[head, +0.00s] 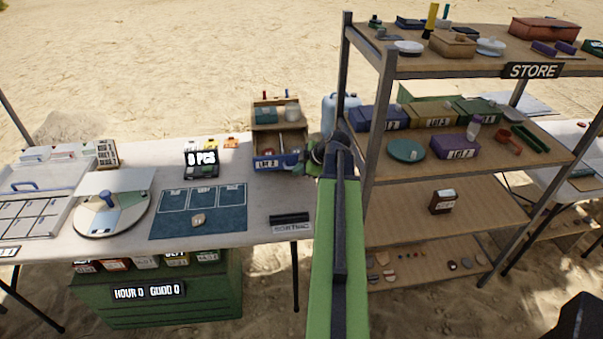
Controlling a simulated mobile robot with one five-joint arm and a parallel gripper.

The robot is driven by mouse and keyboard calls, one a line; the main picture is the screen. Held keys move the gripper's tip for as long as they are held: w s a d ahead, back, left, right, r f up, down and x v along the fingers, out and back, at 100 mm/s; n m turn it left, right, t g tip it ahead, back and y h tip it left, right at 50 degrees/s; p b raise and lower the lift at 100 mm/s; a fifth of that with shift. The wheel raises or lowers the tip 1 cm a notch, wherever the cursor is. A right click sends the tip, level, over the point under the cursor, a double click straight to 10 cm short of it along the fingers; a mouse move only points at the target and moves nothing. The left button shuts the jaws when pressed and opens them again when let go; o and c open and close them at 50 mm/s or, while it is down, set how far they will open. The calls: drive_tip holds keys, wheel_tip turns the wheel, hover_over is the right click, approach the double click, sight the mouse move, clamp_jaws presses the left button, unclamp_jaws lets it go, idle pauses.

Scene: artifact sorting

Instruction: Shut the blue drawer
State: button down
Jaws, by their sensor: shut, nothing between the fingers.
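The blue drawer (290,161) is in a small wooden cabinet (267,101) at the back right of the left table. It stands pulled out toward me, and its pale inside shows behind the blue front. A dark label with white letters sits on the left of its front. My gripper (313,157) is shut and empty at the right end of the drawer front, very close to it. I cannot tell whether they touch. My green arm hides part of the space just right of the drawer.
A wooden shelf rack (384,90) with boxes and dishes stands close to the right of my arm. A blue jug (331,112) is behind the gripper. A blue mat (216,227) and a turntable (88,226) lie on the table (255,199), which is bare in front of the drawer.

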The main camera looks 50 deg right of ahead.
drive_tip(key=s, duration=0.1)
approach(289, 146)
drive_tip(key=x, duration=0.4)
drive_tip(key=shift+a+f, duration=0.1)
drive_tip(key=shift+f, duration=0.25)
drive_tip(key=shift+r, duration=0.1)
drive_tip(key=shift+w, duration=0.1)
